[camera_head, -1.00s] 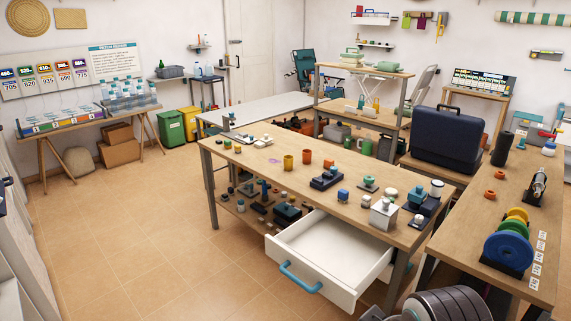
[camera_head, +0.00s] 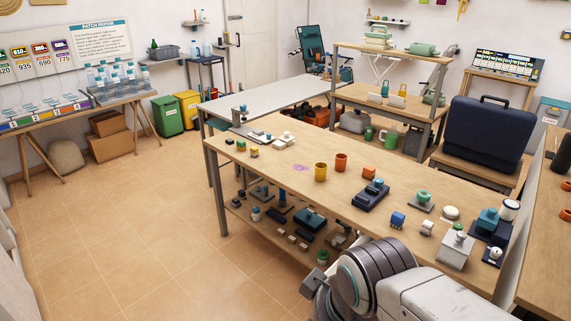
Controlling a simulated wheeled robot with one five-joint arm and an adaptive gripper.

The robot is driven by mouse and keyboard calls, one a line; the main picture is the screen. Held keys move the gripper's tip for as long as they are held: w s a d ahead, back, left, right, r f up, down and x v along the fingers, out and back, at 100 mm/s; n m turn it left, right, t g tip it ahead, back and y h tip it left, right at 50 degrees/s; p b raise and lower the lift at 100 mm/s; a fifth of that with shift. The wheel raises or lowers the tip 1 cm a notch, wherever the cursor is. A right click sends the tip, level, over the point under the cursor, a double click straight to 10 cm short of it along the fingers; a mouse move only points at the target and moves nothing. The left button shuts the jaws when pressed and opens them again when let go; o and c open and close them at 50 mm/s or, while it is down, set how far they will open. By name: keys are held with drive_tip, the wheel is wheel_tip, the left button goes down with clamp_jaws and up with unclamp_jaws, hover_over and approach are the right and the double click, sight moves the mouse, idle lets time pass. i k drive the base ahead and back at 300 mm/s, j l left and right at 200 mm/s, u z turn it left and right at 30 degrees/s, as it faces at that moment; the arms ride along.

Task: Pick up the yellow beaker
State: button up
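The yellow beaker (camera_head: 320,171) stands upright on the wooden workbench (camera_head: 270,170), near the middle of its top. An orange cup (camera_head: 341,162) stands just behind it to the right, with a small gap. Nothing touches the beaker. My arm shows at the bottom right, in front of the bench and lower than the beaker. The fingertips of my gripper do not show, so its opening cannot be seen.
A dark blue vise-like block (camera_head: 371,195) stands right of the beaker. A blue block (camera_head: 397,220), a white box (camera_head: 457,248) and other small items crowd the bench's right end. A dark blue case (camera_head: 487,135) stands behind. Floor at left is clear.

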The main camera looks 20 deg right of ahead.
sight(321, 173)
drive_tip(key=i+j+u, duration=0.1)
drive_tip(key=i+j, duration=0.2)
drive_tip(key=i, duration=0.2)
drive_tip(key=i+j+u, duration=0.15)
drive_tip(key=i, duration=0.35)
drive_tip(key=i+j+u, duration=0.1)
drive_tip(key=i+j, duration=0.15)
drive_tip(key=i, duration=0.25)
drive_tip(key=i+l+u, duration=0.3)
drive_tip(key=i+l, duration=0.4)
drive_tip(key=i, duration=0.15)
drive_tip(key=l, duration=0.3)
drive_tip(key=i+l+u, duration=0.15)
drive_tip(key=l, duration=0.15)
